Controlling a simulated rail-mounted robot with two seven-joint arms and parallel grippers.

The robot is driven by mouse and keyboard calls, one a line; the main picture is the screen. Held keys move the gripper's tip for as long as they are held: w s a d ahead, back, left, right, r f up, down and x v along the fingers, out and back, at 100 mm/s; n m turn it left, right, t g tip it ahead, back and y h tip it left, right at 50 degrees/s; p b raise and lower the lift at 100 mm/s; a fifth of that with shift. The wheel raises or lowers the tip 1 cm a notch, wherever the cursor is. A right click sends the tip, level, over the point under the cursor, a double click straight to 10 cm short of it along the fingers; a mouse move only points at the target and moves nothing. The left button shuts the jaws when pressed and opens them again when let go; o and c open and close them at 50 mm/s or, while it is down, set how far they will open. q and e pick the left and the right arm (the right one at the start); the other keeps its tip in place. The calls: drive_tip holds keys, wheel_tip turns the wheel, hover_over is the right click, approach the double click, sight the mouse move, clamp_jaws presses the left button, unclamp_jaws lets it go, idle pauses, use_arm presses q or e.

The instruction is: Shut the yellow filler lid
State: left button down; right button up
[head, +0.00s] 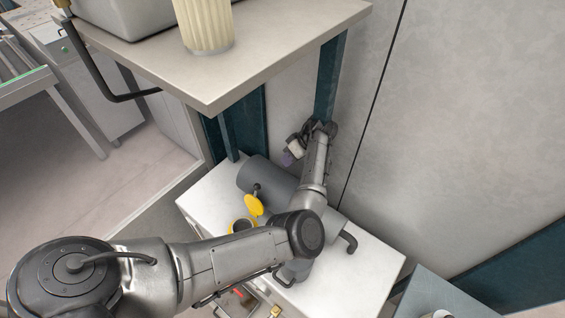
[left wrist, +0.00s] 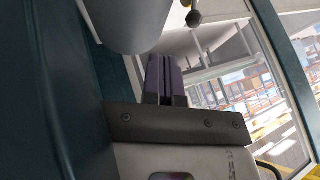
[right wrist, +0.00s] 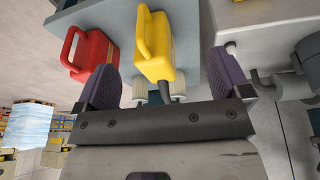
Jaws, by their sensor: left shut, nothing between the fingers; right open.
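The yellow filler lid (head: 253,205) stands raised in the head view, tilted up beside the round filler opening (head: 242,225) with its yellow rim. Both are by the grey cylindrical tank (head: 262,176) on the white cabinet. My left arm reaches over the cabinet. My left gripper (head: 288,158) is behind the tank's far side, apart from the lid. In the left wrist view its purple fingers (left wrist: 165,75) are shut and empty, near a grey cylinder (left wrist: 130,25). A sliver of yellow and a dark ball knob (left wrist: 194,18) show above. My right gripper (right wrist: 168,84) is open and empty.
A shelf (head: 215,95) with a ribbed cream container (head: 205,25) overhangs the cabinet's far side. A dark post (head: 328,80) and a wall stand close behind my left gripper. A red can (right wrist: 92,50) and a yellow can (right wrist: 155,48) are before my right gripper.

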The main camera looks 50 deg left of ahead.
use_arm(q)
drive_tip(key=p+x, duration=0.2)
drive_tip(key=x, duration=0.5)
drive_tip(key=shift+s+a+f, duration=0.1)
drive_tip(key=shift+s+f, duration=0.15)
drive_tip(key=shift+s+f+p, duration=0.15)
drive_tip(key=shift+s+p, duration=0.65)
drive_tip(key=shift+s, duration=0.25)
drive_tip(key=shift+s+f+p, duration=0.3)
drive_tip(key=shift+s+p, duration=0.15)
drive_tip(key=shift+s, duration=0.45)
